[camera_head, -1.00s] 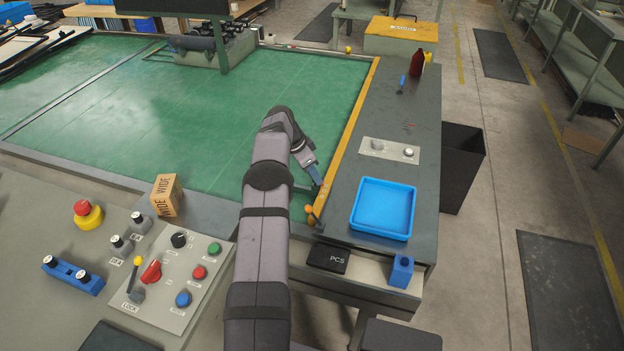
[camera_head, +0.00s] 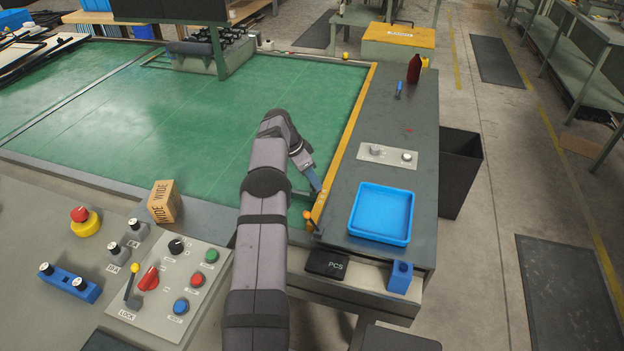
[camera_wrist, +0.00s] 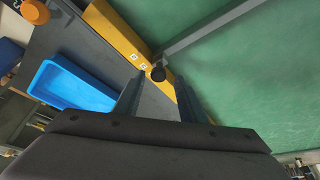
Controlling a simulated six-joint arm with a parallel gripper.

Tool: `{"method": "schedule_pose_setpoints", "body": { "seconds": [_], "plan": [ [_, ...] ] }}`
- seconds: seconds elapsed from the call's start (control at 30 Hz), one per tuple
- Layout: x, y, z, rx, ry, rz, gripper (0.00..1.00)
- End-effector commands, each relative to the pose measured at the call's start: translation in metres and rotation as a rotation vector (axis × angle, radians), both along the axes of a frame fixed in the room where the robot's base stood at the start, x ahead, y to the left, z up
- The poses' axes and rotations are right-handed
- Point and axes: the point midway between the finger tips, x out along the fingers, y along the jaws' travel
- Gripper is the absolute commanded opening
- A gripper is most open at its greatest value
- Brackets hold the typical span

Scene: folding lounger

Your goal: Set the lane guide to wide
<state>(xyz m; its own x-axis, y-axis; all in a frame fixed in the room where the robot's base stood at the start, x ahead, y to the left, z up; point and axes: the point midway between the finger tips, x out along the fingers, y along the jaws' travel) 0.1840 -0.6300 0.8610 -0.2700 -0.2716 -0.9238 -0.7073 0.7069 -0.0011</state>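The yellow rail (camera_head: 345,140) runs along the right edge of the green table (camera_head: 230,110). In the wrist view the rail (camera_wrist: 118,33) carries two small white marks (camera_wrist: 139,61), too small to read. A grey bar (camera_wrist: 205,33) reaches over the green surface to the rail. A dark round knob (camera_wrist: 158,74) sits by the bar's end, at the rail. My gripper (camera_head: 314,182) is low over the rail's near end. In the wrist view my gripper (camera_wrist: 158,84) has its fingers apart, with the knob showing between the tips. I cannot tell whether they touch it.
A blue tray (camera_head: 381,239) lies on the grey ledge right of the rail. An orange knob (camera_head: 308,214) stands at the rail's near end. A box marked WIDE (camera_head: 164,202) and a control panel (camera_head: 170,285) are at left. A black bin (camera_head: 459,170) stands right.

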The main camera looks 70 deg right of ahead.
Motion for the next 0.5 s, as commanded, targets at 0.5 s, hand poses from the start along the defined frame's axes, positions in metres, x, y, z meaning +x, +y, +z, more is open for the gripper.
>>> {"method": "schedule_pose_setpoints", "body": {
  "seconds": [0.5],
  "plan": [
    [0.017,0.016,0.056,-0.004,-0.001,0.001,0.38]
  ]
}}
